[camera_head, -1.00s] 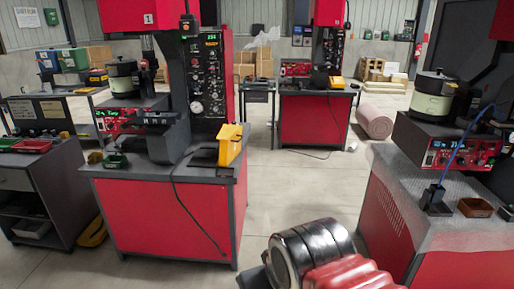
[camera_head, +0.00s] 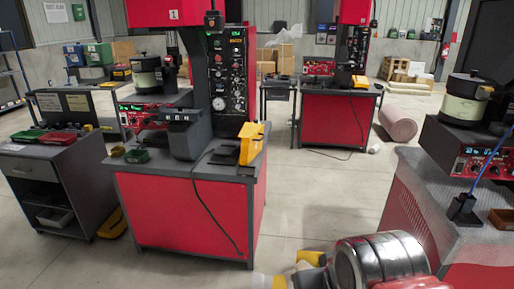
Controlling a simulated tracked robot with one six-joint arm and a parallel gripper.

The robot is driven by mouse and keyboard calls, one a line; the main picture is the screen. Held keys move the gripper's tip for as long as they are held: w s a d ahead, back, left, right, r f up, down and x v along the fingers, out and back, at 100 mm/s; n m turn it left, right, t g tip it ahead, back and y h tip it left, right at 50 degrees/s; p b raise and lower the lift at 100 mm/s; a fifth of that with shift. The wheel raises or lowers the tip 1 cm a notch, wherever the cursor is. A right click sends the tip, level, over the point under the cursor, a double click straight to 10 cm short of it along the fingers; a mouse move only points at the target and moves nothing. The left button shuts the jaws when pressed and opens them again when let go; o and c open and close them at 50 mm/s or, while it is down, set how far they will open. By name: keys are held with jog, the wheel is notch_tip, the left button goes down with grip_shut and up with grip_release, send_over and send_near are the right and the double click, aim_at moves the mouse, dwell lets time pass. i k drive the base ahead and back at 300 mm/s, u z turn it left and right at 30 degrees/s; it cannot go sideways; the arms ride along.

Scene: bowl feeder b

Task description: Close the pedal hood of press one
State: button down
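Press one (camera_head: 190,205) is the red and dark grey machine left of centre, with a "1" on its red head. Its yellow pedal hood (camera_head: 251,143) stands upright at the right of the grey table top. A flat black pedal part (camera_head: 224,155) lies just left of the hood, and the hood appears raised open. My gripper (camera_head: 289,271) is low in the picture, right of press one and well apart from the hood. Its yellow-tipped parts show, but the bottom edge cuts it off, so its opening is unclear.
A dark cabinet (camera_head: 55,190) with red and green trays stands left of press one. A black cable (camera_head: 205,205) hangs down press one's front. Clear floor (camera_head: 320,190) lies between the machines.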

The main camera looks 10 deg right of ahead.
aim_at(252, 135)
jog(key=i, duration=1)
jog(key=z, duration=0.05)
jog(key=k, duration=0.65)
jog(key=u, duration=0.35)
jog(key=i, duration=0.55)
jog(key=u, duration=0.8)
jog(key=i, duration=1.6)
jog(key=z, duration=0.45)
